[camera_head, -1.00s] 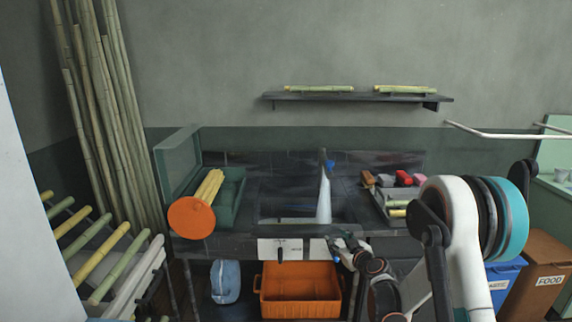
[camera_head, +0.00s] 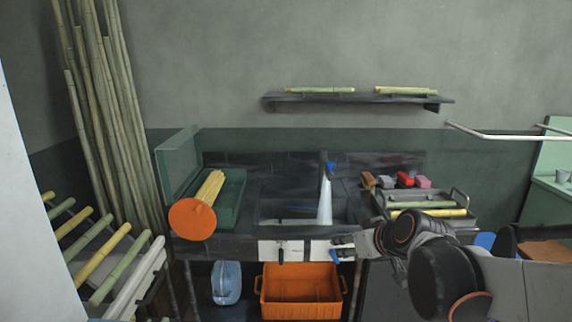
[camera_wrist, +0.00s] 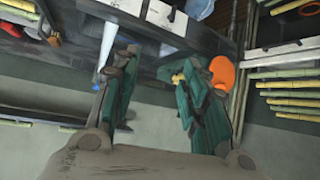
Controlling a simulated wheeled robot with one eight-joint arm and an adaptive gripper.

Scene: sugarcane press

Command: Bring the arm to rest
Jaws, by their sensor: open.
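My gripper (camera_head: 342,252) is in front of the sink counter's front edge, at the right end of the white labels, with my arm reaching in from the lower right. In the wrist view my gripper (camera_wrist: 158,100) has its two green-padded fingers spread apart with nothing between them. That view appears turned over, with the counter at the top and the wall below. Part of the gripper is small and hard to make out in the head view.
The sink counter (camera_head: 225,245) holds a tray of peeled cane (camera_head: 211,186), an orange disc (camera_head: 192,219) and a rack of cane pieces (camera_head: 460,222). An orange crate (camera_head: 300,292) sits below. Cane rods lean at left. A wall shelf (camera_head: 357,99) is above.

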